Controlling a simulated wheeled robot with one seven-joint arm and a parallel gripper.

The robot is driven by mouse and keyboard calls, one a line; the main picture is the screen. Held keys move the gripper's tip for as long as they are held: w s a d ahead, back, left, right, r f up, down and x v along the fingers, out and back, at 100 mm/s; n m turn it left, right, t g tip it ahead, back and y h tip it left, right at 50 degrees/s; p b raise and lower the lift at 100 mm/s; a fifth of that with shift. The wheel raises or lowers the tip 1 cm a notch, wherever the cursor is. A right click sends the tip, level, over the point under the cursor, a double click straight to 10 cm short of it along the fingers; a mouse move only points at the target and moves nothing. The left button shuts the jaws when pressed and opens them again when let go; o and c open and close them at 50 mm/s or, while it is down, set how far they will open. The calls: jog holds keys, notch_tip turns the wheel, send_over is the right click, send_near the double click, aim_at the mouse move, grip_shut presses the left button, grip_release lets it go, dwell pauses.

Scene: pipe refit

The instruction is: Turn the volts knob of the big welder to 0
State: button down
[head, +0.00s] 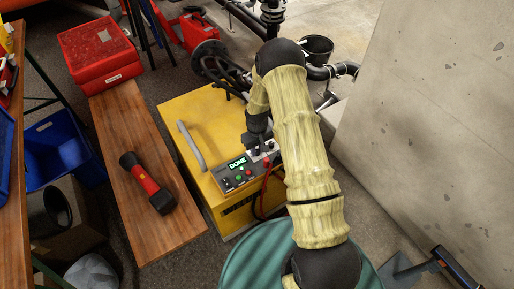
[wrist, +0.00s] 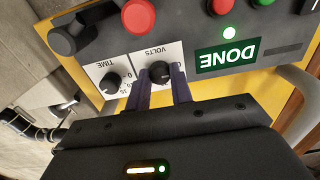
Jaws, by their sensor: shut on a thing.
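The big welder (head: 207,112) is a yellow box with a grey handle and a control panel on its near end. In the wrist view, upside down, the black volts knob (wrist: 160,71) sits on a white plate marked VOLTS. My gripper (wrist: 162,84) is shut on the volts knob, one dark finger on each side. The fingers partly hide its scale, and I cannot tell its exact setting. The time knob (wrist: 110,82) is beside it. A green display (wrist: 228,57) reads DONE. In the head view my gripper (head: 260,143) is at the panel, and the knob is hidden.
Red and black plugs (wrist: 138,15) with cables stand close to the knobs. A concrete wall (head: 430,110) rises at right.

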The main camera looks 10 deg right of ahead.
aim_at(257, 151)
dwell(0.4)
jog(key=c, duration=1.2)
grip_release()
jog(key=shift+c, duration=0.2)
notch_tip(257, 151, up, 17)
jog(key=p, duration=0.2)
jog(key=shift+r, duration=0.2)
